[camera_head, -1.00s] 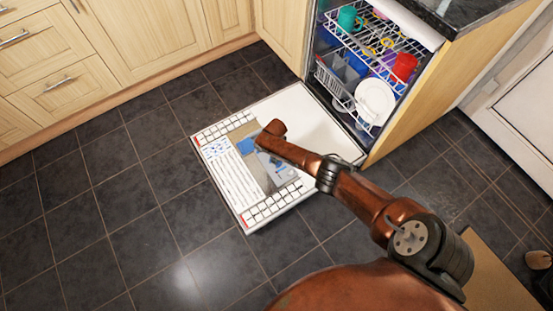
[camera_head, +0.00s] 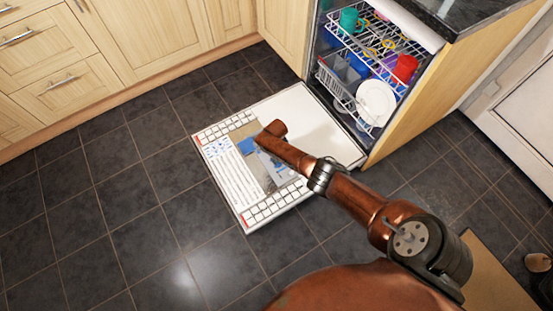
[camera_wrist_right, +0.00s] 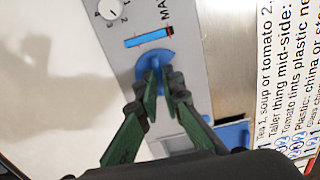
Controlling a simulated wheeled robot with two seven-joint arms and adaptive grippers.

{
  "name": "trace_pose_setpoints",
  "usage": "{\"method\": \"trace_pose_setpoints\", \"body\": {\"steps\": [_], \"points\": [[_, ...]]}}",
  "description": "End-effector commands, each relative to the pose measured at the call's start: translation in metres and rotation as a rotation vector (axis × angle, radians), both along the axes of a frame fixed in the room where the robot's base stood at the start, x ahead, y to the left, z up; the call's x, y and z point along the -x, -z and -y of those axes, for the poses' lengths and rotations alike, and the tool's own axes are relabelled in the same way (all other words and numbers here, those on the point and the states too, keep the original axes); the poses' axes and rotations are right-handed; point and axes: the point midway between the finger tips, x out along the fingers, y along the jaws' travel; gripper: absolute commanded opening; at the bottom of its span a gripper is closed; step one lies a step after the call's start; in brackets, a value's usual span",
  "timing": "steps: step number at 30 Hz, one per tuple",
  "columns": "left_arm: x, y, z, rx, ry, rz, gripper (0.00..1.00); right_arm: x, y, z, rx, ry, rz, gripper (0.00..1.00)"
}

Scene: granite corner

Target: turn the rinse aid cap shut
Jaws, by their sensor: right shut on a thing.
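The rinse aid cap (camera_wrist_right: 155,58) is a round blue cap with a raised grip, set in the grey dispenser panel (camera_wrist_right: 196,55) in the right wrist view. My right gripper (camera_wrist_right: 163,82) is shut on the cap's grip with its two green fingers. A blue strip (camera_wrist_right: 147,38) with a dark and red end mark lies beside the cap, near the letters "MA". In the head view my right arm reaches over the lowered dishwasher door (camera_head: 312,128) and hides the cap and the fingertips. My left gripper is not in view.
A white numbered dial (camera_wrist_right: 110,10) sits farther along the panel. A printed sheet (camera_head: 238,182) lies on the door. Loaded dish racks (camera_head: 327,76) stand in the open dishwasher, with a white plate (camera_head: 376,102). Dark tiled floor (camera_head: 110,210) is clear at the left.

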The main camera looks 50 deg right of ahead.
Motion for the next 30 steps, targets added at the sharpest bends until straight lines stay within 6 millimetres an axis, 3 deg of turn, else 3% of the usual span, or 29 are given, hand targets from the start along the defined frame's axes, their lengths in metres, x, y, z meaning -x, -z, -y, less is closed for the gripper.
{"method": "trace_pose_setpoints", "body": {"steps": [5, 6, 14, 23, 30], "points": [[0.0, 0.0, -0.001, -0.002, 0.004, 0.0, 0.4, -0.002, 0.0, -0.001, -0.001, 0.001, 0.004, 0.0], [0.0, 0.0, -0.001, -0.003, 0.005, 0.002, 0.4, -0.002, 0.0, -0.001, -0.001, 0.001, 0.004, 0.08], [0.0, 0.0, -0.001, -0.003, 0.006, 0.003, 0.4, -0.001, 0.0, 0.0, 0.0, 0.0, 0.002, 0.25], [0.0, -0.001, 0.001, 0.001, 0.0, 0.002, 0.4, -0.001, -0.001, 0.0, 0.0, -0.001, 0.002, 0.25], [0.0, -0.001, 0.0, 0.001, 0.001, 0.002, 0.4, -0.002, -0.014, -0.001, -0.003, -0.003, 0.003, 0.25]]}}
